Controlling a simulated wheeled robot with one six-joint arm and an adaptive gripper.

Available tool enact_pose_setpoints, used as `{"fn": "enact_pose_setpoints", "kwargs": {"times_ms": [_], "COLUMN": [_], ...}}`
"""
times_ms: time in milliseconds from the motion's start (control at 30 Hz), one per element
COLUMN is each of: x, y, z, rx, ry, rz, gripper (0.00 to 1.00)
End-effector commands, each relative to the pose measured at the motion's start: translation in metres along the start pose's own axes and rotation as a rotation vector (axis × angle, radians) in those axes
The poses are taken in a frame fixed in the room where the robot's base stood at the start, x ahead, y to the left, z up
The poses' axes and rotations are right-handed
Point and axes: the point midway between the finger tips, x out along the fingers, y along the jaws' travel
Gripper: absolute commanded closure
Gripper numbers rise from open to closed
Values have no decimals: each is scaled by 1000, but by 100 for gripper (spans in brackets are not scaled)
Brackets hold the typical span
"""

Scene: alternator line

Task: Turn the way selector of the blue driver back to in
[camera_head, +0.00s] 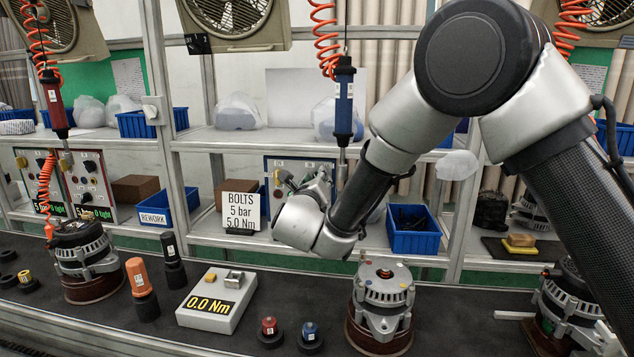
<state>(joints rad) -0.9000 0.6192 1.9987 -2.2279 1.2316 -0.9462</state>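The blue driver (344,100) hangs upright from an orange coiled hose in the middle, its grey shank pointing down. Behind it to the left is a dark blue-framed control panel (292,161) with small labels along its top. My gripper (298,184) is in front of this panel, left of the driver's shank, and points away from the camera. My wrist and gripper cover most of the panel face. The way selector cannot be made out; I cannot tell whether my gripper touches it. The finger opening is too small and hidden to judge.
A BOLTS sign (241,209) stands just left of my wrist. An alternator (385,292) stands below on the dark bench, beside a torque display (216,300) and small sockets. A red driver (54,103) hangs at left near two panels (90,180). Blue bins (412,240) stand on the shelves.

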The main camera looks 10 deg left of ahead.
Motion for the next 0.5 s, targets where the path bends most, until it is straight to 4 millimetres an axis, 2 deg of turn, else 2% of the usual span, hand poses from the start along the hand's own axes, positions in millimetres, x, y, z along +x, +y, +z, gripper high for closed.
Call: {"fn": "enact_pose_setpoints", "kwargs": {"times_ms": [167, 500], "x": [-22, -95], "y": [1, 1], "z": [1, 1], "rx": [0, 0], "ry": [-1, -2], "rz": [4, 4], "gripper": [69, 69]}}
